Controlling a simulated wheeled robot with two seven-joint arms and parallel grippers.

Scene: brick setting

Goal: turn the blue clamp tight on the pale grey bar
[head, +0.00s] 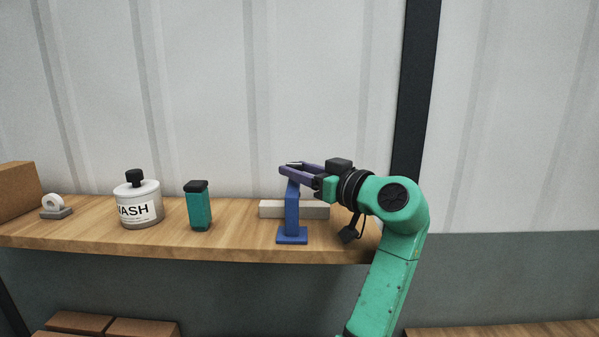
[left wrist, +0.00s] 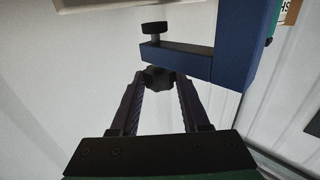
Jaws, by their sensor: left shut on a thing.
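The blue clamp (head: 292,212) stands upright on the wooden shelf, its flat foot near the front edge. The pale grey bar (head: 318,210) lies behind the clamp's post, partly hidden by it. My left gripper (head: 288,168) reaches in from the right at the top of the clamp. In the left wrist view the fingers (left wrist: 158,80) are shut on the clamp's dark knob (left wrist: 158,76). The clamp's blue arm (left wrist: 182,58) lies just beyond, with a black round pad (left wrist: 155,28) on its far side. Whether the pad touches the bar is hidden. My right gripper is not in view.
A teal bottle (head: 199,208), a white wash jar (head: 138,203), a small white round item on a grey base (head: 54,207) and a brown box (head: 17,190) stand left on the shelf (head: 240,222). A corrugated wall is behind.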

